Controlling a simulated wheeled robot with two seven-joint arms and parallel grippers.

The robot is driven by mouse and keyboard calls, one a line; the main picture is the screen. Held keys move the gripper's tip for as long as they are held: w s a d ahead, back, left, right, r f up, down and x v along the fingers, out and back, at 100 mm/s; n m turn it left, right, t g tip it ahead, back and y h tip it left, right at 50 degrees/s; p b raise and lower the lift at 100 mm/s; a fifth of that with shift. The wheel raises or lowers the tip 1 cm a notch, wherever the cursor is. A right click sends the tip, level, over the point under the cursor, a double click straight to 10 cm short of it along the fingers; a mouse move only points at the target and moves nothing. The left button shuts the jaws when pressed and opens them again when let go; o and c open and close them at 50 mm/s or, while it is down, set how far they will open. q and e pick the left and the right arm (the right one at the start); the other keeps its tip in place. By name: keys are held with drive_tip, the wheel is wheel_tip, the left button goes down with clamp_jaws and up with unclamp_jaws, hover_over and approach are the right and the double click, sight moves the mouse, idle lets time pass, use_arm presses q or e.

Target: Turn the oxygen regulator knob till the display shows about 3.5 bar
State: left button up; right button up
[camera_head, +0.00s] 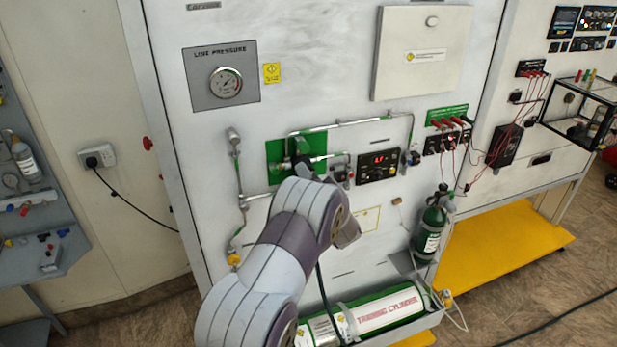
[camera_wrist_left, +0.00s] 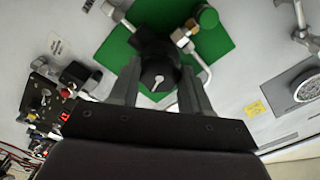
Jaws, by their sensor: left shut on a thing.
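The black regulator knob (camera_wrist_left: 158,76) with a white pointer mark sits in front of the green plate (camera_wrist_left: 118,52) in the left wrist view. My left gripper (camera_wrist_left: 159,90) is shut on the knob, one dark finger on each side of it. In the head view my arm comes up from below and hides most of the gripper; the dark regulator (camera_head: 301,150) shows just above it. The display (camera_head: 380,160) to the right glows red, but its small digits cannot be read surely. My right gripper is not in view.
A line pressure gauge (camera_head: 225,82) is on the panel at upper left. Metal pipes (camera_head: 350,122) run around the regulator. A green cylinder (camera_head: 431,228) stands at right, and a training cylinder (camera_head: 385,312) lies in a tray below my arm.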

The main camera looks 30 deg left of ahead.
use_arm(q)
drive_tip(key=o, duration=0.8)
drive_tip(key=shift+w+r, duration=0.1)
drive_tip(key=shift+r, duration=0.2)
drive_tip(key=shift+o, duration=1.3)
drive_tip(key=shift+f, duration=0.15)
drive_tip(key=shift+f, duration=0.1)
drive_tip(key=b+v, duration=0.5)
drive_tip(key=v, duration=0.7)
drive_tip(key=shift+s+d+b, duration=0.2)
drive_tip(key=shift+s+b, duration=0.05)
drive_tip(key=shift+b, duration=0.1)
